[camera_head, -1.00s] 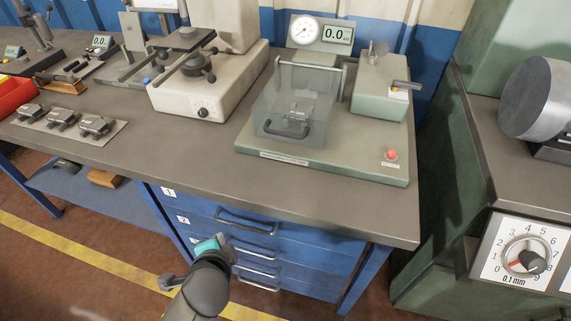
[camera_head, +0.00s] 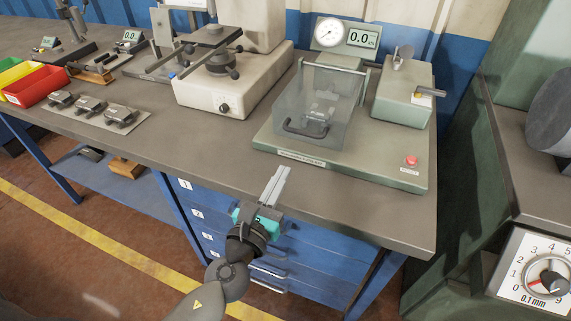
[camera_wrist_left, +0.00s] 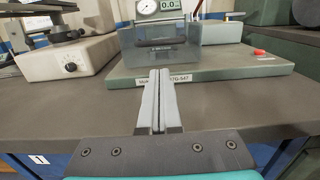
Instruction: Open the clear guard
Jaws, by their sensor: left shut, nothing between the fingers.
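The clear guard (camera_head: 335,103) is a see-through box standing on the green test machine's base (camera_head: 375,168), with a dark handle (camera_head: 304,130) low on its front. It looks closed, over a small grey part inside. In the left wrist view the guard (camera_wrist_left: 158,48) is ahead, beyond the fingers. My left gripper (camera_head: 279,175) is shut and empty at the bench's front edge, in front of the machine and apart from the guard. It also shows in the left wrist view (camera_wrist_left: 159,73), fingers together. My right gripper is not in view.
The machine carries a dial gauge (camera_head: 329,33), a 0.0 display (camera_head: 361,38) and a red button (camera_head: 411,160). A cream tester (camera_head: 222,98) stands to its left. Several grey parts lie on a mat (camera_head: 62,122) near red and yellow bins. The front bench strip is clear.

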